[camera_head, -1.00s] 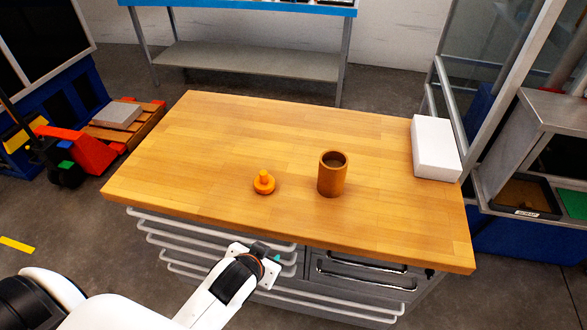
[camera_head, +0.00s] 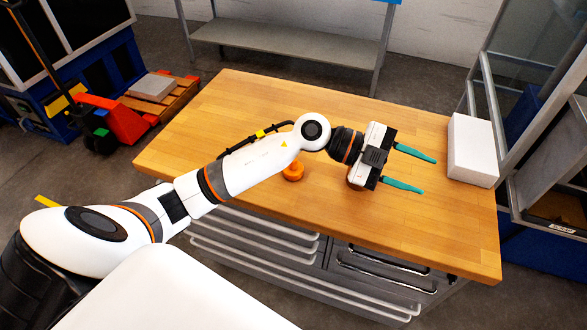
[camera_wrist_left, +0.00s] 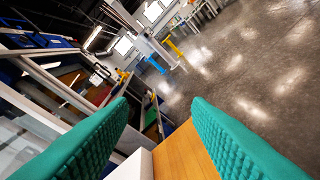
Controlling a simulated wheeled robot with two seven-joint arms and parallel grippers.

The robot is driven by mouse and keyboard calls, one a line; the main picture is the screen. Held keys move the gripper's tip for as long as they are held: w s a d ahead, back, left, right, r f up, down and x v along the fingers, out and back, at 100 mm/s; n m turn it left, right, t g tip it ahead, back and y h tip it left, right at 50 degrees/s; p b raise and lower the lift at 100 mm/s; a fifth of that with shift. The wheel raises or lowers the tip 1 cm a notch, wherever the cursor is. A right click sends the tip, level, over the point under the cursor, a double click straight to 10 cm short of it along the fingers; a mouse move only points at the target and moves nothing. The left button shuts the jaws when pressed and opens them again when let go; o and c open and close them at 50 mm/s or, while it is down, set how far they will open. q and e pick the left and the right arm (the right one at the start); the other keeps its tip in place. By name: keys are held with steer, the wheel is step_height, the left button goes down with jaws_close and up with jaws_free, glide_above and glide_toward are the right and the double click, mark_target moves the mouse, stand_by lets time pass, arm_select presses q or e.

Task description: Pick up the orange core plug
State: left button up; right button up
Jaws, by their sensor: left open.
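The orange core plug (camera_head: 292,173) stands on the wooden tabletop, partly hidden by my left forearm in the head view. My left gripper (camera_head: 411,170) is open and empty, its two green fingers pointing right above the tabletop, to the right of the plug. In the left wrist view the open fingers (camera_wrist_left: 160,130) show nothing between them but the table edge and floor beyond. The brown cup is mostly hidden behind the gripper, with only a sliver (camera_head: 353,187) showing below it. My right gripper is not in view.
A white block (camera_head: 472,150) lies at the right end of the wooden table (camera_head: 225,105), beyond the fingertips. A glass-sided metal frame (camera_head: 487,97) stands past that end. The table's left and far parts are clear.

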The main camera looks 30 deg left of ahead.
arm_select(q)
steer(key=w+a+f+g+y, duration=0.2)
steer(key=a+f+y, duration=0.4)
steer(key=a+y, duration=0.15)
steer(key=n+g+y, duration=0.2)
steer(key=n+y, duration=0.4)
steer(key=y, duration=0.2)
glide_above(293, 167)
steer(key=w, duration=0.1)
step_height(293, 167, down, 6)
steer(key=shift+w+d+r+p, duration=0.1)
steer(key=shift+r+p, duration=0.15)
steer(key=shift+p, duration=0.4)
steer(key=f, duration=0.1)
steer(key=f+p, duration=0.1)
steer(key=f, duration=0.3)
steer(key=shift+a, duration=0.4)
steer(key=shift+f, duration=0.15)
jaws_close()
